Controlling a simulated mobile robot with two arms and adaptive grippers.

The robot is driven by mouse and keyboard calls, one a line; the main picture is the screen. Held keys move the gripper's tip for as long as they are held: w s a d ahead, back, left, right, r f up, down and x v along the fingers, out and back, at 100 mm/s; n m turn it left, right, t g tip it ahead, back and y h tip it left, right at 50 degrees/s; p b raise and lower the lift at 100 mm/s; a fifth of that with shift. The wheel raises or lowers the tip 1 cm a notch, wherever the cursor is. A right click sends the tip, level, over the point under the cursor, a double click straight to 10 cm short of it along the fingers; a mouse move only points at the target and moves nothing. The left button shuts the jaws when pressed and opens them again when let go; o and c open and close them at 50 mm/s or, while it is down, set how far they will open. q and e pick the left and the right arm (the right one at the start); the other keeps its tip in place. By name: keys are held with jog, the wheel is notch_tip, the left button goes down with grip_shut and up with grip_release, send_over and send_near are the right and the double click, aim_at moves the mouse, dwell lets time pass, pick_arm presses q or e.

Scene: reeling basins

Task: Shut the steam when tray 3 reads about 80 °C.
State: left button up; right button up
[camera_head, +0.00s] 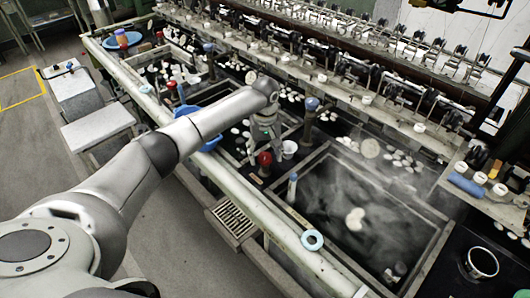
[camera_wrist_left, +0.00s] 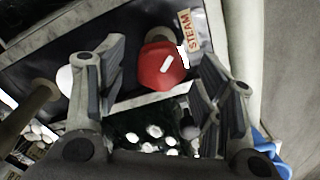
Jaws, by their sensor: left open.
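The red steam knob (camera_head: 265,158) stands at the near edge of the basins, just below my left gripper (camera_head: 265,132). In the left wrist view the red knob (camera_wrist_left: 160,70) shows between the two spread fingers, next to a STEAM label (camera_wrist_left: 189,30). The fingers are open, with visible gaps to the knob. A steaming basin (camera_head: 325,225) of dark water lies right of the knob, with white cocoons in it. A slim blue-and-white upright object (camera_head: 292,188) stands at its left corner; I cannot read any temperature. My right gripper is not in view.
A blue-topped post (camera_head: 311,105) and a white cup (camera_head: 289,148) stand close to the gripper. A pale blue ring (camera_head: 312,239) lies on the front rail. The reeling machinery runs along the back.

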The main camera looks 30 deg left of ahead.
pick_arm(q)
jog(key=shift+f, duration=0.4)
jog(key=c, duration=1)
jog(key=shift+r+m+p, duration=0.2)
jog(key=shift+m+p, duration=0.5)
jog(key=shift+p, duration=0.1)
jog(key=shift+m+p, duration=0.95)
jog(key=shift+m, duration=0.15)
jog(key=m+p, duration=0.1)
jog(key=m, duration=0.2)
jog(key=shift+m+p, duration=0.3)
jog(key=shift+p, duration=0.05)
jog(key=shift+f+m, duration=0.1)
jog(key=shift+m, duration=0.5)
